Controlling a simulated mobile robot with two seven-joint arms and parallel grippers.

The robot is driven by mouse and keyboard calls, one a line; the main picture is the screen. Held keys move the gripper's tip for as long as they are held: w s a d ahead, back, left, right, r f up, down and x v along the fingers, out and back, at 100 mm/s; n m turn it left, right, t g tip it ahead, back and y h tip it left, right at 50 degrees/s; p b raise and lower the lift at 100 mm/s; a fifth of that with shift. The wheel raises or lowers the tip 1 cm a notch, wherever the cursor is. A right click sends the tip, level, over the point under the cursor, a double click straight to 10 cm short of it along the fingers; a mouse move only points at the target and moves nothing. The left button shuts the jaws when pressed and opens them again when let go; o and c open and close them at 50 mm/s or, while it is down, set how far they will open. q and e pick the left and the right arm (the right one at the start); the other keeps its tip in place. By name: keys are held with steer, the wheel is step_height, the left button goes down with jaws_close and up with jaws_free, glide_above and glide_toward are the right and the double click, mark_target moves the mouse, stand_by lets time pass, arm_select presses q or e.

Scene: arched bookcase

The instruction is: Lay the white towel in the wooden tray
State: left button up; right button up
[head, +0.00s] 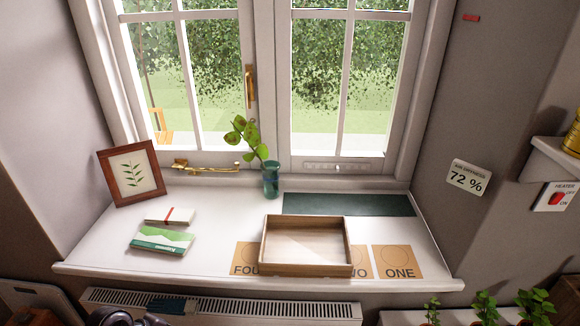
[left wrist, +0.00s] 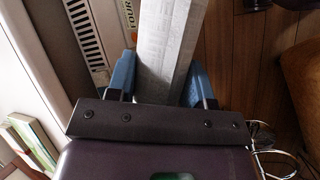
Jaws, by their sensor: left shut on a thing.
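The wooden tray (head: 306,269) stands on the white window sill, partly covering tan lettered cards. Its pale inside looks empty. In the left wrist view my left gripper (left wrist: 160,80) has its blue fingers on either side of the whitish towel (left wrist: 170,40) and is shut on it. The towel hangs as a long narrow strip beyond the fingers, beside the radiator. In the head view only a dark part at the bottom edge, left of centre, may belong to my left arm. My right gripper is in neither view.
A glass vase with a leafy sprig (head: 271,180) stands behind the tray. A dark green mat (head: 350,205) lies at the back right. A picture frame (head: 131,176) and books (head: 162,240) are at the left. A radiator (head: 250,305) sits below the sill.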

arm_select(q)
steer(key=r+m, duration=0.1)
steer(key=s+d+r+m+g, duration=0.1)
steer(key=r+m, duration=0.1)
steer(key=d+r+m+g, duration=0.1)
steer(key=r, duration=0.1)
steer(key=shift+s+d+m, duration=0.1)
steer(key=shift+s+m, duration=0.15)
steer(key=shift+m, duration=0.15)
steer(key=w+d+r+m+g, duration=0.2)
steer(key=w+r+m, duration=0.1)
steer(key=r, duration=0.6)
steer(key=w+d+r+m+g+y, duration=0.1)
steer(key=w+d+r+m, duration=0.1)
steer(key=r, duration=0.8)
steer(key=shift+w+m+g, duration=0.4)
steer(key=shift+w+m, duration=0.1)
steer(key=shift+m, duration=0.5)
